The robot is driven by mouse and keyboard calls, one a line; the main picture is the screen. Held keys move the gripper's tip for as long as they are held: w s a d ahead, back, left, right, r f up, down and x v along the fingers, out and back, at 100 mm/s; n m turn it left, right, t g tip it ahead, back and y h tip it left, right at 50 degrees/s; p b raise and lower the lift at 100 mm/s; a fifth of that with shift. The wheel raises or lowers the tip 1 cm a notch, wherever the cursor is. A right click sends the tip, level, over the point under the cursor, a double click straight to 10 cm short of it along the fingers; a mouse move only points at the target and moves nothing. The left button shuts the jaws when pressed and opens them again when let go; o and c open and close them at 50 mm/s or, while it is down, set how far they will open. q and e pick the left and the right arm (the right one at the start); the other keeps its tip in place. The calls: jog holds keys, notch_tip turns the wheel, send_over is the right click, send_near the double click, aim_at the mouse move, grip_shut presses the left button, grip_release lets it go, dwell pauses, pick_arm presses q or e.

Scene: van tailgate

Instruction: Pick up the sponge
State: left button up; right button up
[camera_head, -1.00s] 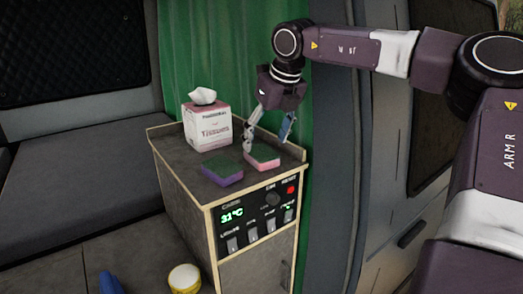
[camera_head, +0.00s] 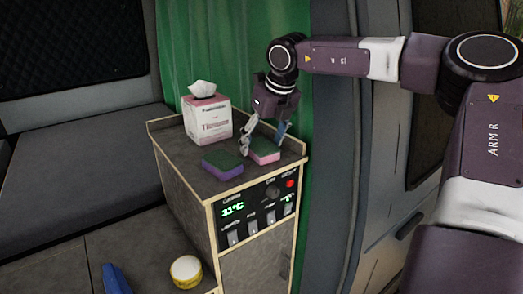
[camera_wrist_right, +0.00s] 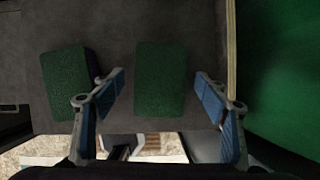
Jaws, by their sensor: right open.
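Two sponges with green tops lie on top of the small cabinet. The pink sponge (camera_head: 264,156) is at the right, and the purple sponge (camera_head: 222,168) is at the left, nearer the front edge. My right gripper (camera_head: 262,146) is open and points down over the pink sponge. In the right wrist view, one green-topped sponge (camera_wrist_right: 160,80) lies between the open fingers, with gaps on both sides. The other sponge (camera_wrist_right: 67,82) lies left of the left finger. My left gripper is not in view.
A tissue box (camera_head: 207,119) stands behind the sponges on the cabinet top (camera_head: 190,160), which has a raised wooden rim. A control panel (camera_head: 258,208) is on the cabinet front. A yellow-and-white round container (camera_head: 186,271) and a blue object (camera_head: 116,279) are lower left.

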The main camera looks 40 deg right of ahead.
jog(key=shift+f, duration=0.1)
dwell(0.4)
jog(key=c, duration=0.8)
